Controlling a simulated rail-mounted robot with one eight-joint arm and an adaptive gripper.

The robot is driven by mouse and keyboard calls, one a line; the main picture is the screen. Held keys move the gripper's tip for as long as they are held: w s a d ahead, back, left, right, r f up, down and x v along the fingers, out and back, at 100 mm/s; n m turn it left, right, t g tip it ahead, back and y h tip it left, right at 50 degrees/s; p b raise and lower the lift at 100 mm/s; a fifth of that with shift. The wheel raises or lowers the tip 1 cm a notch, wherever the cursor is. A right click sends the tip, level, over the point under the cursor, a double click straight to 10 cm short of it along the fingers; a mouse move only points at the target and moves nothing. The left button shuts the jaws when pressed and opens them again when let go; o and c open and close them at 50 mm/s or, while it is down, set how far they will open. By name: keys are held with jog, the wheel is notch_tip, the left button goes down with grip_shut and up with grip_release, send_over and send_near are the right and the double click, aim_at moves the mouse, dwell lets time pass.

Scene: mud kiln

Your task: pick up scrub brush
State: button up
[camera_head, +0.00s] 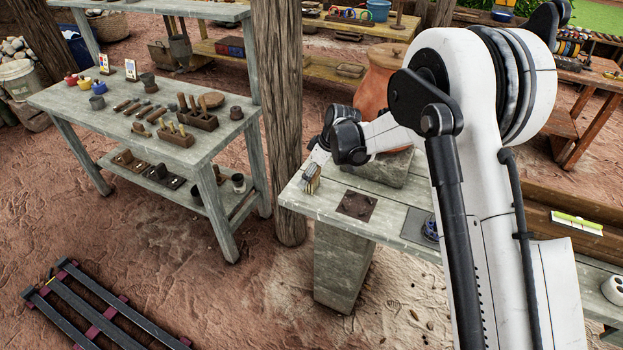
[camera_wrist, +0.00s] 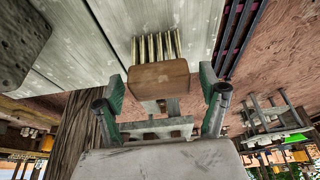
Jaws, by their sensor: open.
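The scrub brush has a brown wooden block (camera_wrist: 158,80) with a row of pale tan bristles (camera_wrist: 156,47) in the wrist view. In the head view the brush (camera_head: 313,184) is at the left end of the grey bench, partly hidden by my gripper (camera_head: 317,165). In the wrist view my gripper (camera_wrist: 163,88) is open, with one green-padded finger on each side of the block. Gaps show between the fingers and the block. I cannot tell how deep the block sits between the pads.
The grey bench (camera_head: 333,207) carries a dark square plate (camera_head: 356,205) right of the brush. A large clay pot (camera_head: 380,82) stands behind my forearm. A wooden post (camera_head: 281,120) rises left of the bench. A tool table (camera_head: 75,100) stands further left.

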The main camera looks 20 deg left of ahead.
jog(key=shift+x, duration=1.2)
jog(key=shift+c, duration=0.2)
jog(key=c, duration=1.3)
jog(key=shift+o, duration=0.2)
jog(key=shift+r, duration=0.1)
jog(key=shift+r, duration=0.45)
jog(key=r, duration=0.1)
jog(key=s+r, duration=0.1)
jog(key=r, duration=0.1)
jog(key=shift+s+a+r, duration=0.1)
jog(key=shift+r, duration=0.2)
jog(key=s+a+r+b, duration=0.1)
jog(key=s+r, duration=0.5)
jog(key=s, duration=0.4)
jog(key=shift+s+a+r, duration=0.15)
jog(key=shift+a+r, duration=0.05)
jog(key=shift+a, duration=0.15)
